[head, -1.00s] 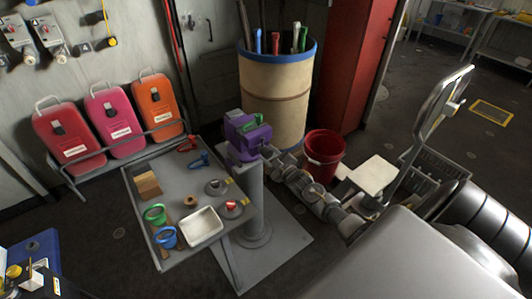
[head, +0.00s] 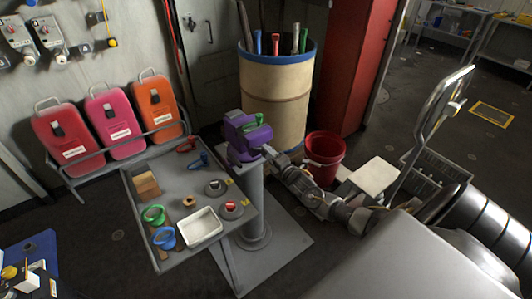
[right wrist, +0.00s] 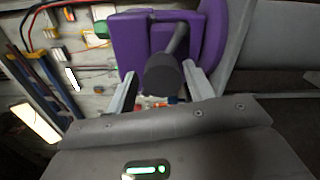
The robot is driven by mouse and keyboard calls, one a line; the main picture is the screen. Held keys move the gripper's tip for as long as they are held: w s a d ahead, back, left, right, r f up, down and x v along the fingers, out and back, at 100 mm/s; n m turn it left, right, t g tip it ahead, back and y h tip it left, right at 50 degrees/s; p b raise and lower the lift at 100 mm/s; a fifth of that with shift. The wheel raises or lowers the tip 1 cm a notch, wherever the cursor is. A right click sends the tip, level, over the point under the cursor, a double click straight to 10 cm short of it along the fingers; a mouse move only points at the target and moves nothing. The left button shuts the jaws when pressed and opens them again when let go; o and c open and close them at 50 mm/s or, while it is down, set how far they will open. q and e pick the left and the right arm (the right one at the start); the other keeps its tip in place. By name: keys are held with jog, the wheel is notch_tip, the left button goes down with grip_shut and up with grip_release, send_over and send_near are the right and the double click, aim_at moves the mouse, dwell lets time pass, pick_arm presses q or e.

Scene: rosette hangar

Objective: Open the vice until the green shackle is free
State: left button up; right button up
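The purple vice (head: 240,150) stands on a grey post beside the grey bench. The green shackle (head: 251,125) shows as a small green patch at its jaws. In the right wrist view a green piece (right wrist: 101,30) shows at the edge of the purple vice body (right wrist: 130,42). The dark vice handle with its round knob (right wrist: 163,75) points at the camera. My right gripper (head: 268,151) is at the vice's near right side. In the right wrist view its fingers (right wrist: 160,70) are apart, on either side of the knob, with a gap at the left finger. My left gripper is not in view.
The bench (head: 186,178) holds a white tray (head: 200,226), green and blue rings, wooden blocks and small tools. A tan barrel (head: 272,100) stands behind the vice. A red bucket (head: 323,155) stands right of it, close to my right arm. Canisters hang at the left wall.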

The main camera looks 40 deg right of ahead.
jog(key=s+p, duration=0.3)
jog(key=s, duration=0.4)
jog(key=shift+p, duration=0.4)
dwell(0.5)
